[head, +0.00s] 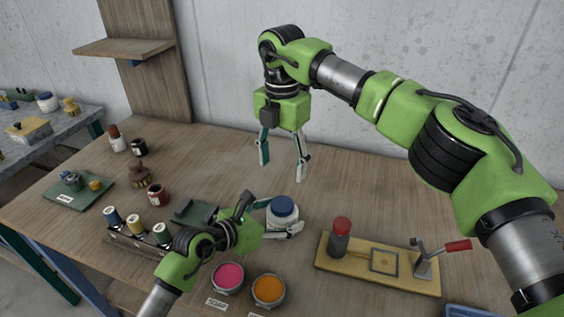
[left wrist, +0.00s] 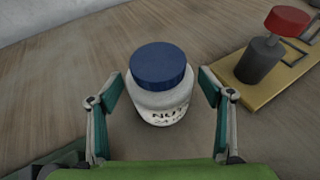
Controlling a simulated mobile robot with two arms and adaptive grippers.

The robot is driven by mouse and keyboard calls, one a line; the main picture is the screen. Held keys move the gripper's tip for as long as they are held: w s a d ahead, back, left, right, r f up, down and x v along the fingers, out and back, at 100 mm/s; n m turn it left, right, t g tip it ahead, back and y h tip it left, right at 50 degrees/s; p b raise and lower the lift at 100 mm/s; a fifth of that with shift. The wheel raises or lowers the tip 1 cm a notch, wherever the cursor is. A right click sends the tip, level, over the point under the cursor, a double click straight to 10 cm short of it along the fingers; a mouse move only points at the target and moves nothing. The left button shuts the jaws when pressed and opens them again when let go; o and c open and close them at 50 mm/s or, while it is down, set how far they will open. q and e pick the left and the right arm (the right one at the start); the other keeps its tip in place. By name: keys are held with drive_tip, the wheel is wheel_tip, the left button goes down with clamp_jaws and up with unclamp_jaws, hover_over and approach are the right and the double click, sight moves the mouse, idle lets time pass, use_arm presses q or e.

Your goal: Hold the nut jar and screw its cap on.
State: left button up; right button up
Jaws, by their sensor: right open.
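The nut jar (head: 283,222) is white with a dark label and stands upright on the table. Its blue cap (head: 283,206) sits on top of it; how tightly it is screwed cannot be told. The jar (left wrist: 160,103) and cap (left wrist: 158,63) also show in the left wrist view. My left gripper (head: 277,217) is low at the jar, its open fingers (left wrist: 160,90) on either side, with visible gaps between them and the jar. My right gripper (head: 283,170) is open and empty, pointing down above the table behind the jar.
A yellow board (head: 375,272) with a red-topped post and a red-handled clamp lies right of the jar. Pink (head: 228,277) and orange (head: 268,290) pots stand in front. Spools, small bottles and a green tray (head: 80,192) are at left. The table behind the jar is clear.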

use_arm(q)
drive_tip(key=shift+a, duration=0.1)
drive_tip(key=v, duration=1.2)
drive_tip(key=shift+f, duration=0.15)
